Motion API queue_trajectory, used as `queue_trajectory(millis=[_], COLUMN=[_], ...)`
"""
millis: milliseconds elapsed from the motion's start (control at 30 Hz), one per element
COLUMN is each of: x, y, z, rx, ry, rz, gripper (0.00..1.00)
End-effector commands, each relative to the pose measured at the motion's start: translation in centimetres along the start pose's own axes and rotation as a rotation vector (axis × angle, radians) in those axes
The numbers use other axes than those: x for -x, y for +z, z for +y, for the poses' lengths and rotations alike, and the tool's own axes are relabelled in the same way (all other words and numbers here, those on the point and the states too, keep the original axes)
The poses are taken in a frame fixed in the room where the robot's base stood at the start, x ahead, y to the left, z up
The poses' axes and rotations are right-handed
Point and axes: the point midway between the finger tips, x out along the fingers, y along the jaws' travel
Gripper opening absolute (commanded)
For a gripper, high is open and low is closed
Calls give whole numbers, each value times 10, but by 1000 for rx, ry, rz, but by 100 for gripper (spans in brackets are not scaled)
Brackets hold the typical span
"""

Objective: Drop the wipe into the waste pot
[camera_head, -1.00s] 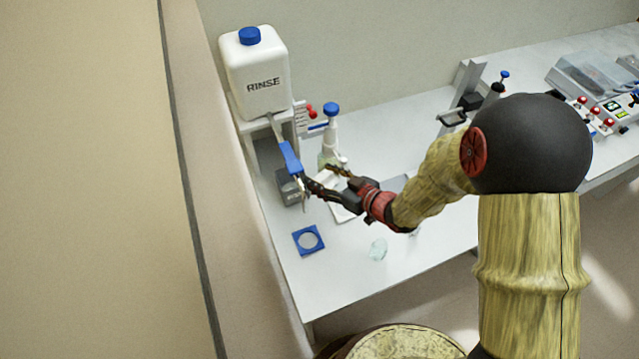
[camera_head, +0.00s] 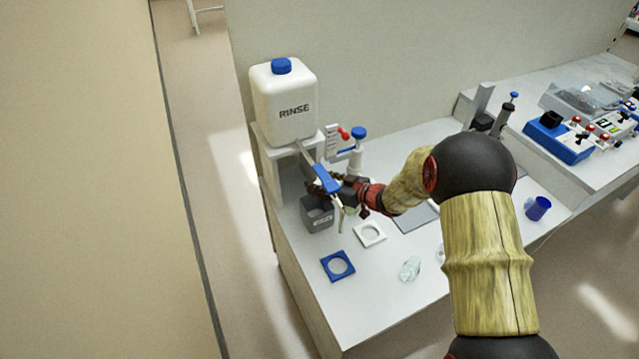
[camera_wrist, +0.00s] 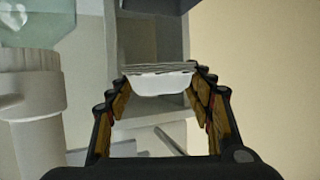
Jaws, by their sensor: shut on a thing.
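My gripper (camera_head: 322,188) is at the rinse stand, partly hidden behind the blue tap lever in the head view. In the wrist view my gripper (camera_wrist: 158,85) is shut on a white folded thing, which I take for the wipe (camera_wrist: 158,84); it spans between the fingertips. The wipe cannot be made out in the head view. The grey square pot (camera_head: 317,217), with a label too small to read, appears to be the waste pot. It stands on the bench just below and left of my gripper. I cannot tell whether the wipe is over its opening.
The white RINSE tank (camera_head: 285,105) stands above, its blue lever (camera_head: 326,179) close to my gripper. A blue-capped bottle (camera_head: 357,155) is just behind. A white holed square (camera_head: 369,234), a blue one (camera_head: 338,265) and a clear piece (camera_head: 410,268) lie in front.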

Motion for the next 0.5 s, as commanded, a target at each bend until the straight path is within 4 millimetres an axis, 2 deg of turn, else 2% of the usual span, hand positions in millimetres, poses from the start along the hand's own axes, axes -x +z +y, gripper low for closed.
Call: queue_trajectory(millis=[33,200,500], x=[-4,-11,-14], y=[10,27,33], z=[0,0,0], rx=[0,0,1], ry=[0,0,0], rz=[0,0,1], gripper=[38,38,38])
